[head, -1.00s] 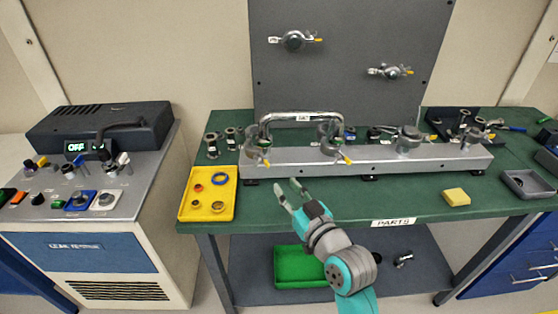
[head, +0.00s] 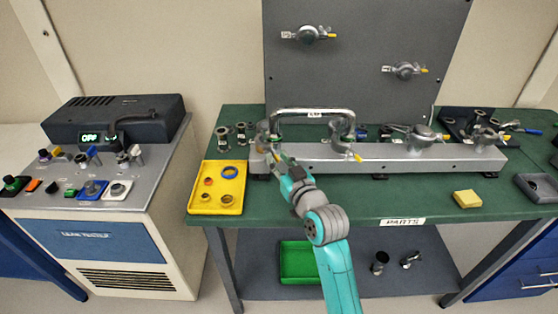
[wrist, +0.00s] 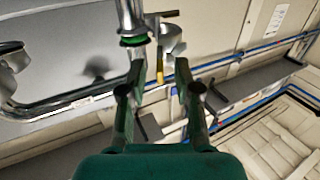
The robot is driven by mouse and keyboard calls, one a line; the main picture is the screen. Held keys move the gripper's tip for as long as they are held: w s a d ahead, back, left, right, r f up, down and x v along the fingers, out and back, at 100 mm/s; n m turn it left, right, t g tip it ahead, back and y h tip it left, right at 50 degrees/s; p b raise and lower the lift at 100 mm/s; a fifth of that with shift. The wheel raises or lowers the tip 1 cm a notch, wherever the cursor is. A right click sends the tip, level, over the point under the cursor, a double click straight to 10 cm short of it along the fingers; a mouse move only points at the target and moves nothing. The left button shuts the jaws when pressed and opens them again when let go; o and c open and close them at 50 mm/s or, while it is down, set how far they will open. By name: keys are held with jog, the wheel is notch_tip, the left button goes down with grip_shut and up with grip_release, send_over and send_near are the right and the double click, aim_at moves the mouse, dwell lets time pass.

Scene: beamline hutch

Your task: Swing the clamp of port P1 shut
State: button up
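A silver manifold bar (head: 400,160) stands on the green table, with a bent pipe (head: 312,113) joining its two left ports. My gripper (head: 278,157) is at the leftmost port, in front of its clamp (head: 264,134), and partly hides it. No P1 label is readable. In the wrist view my gripper (wrist: 160,66) is open, its two fingers apart. The clamp's yellow-tipped lever (wrist: 160,70) shows between the fingertips. A loose-looking clamp half (wrist: 172,40) hangs beside the pipe flange with its green ring (wrist: 134,40). Contact cannot be told.
The second port's clamp (head: 345,142) is just right of my gripper. A yellow tray (head: 203,206) with rings lies at the left, and a yellow block (head: 467,199) at the right. A grey panel (head: 360,60) rises behind. The table front is mostly clear.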

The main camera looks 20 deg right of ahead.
grip_shut()
jog(key=shift+d+y, duration=0.15)
jog(key=shift+y, duration=0.15)
jog(key=w+d+n+g+y, duration=0.2)
jog(key=d+n+g+y, duration=0.1)
jog(key=d+n+y, duration=0.2)
jog(key=shift+d+n+y, duration=0.35)
jog(key=shift+n+y, duration=0.05)
jog(key=shift+y, duration=1)
grip_release()
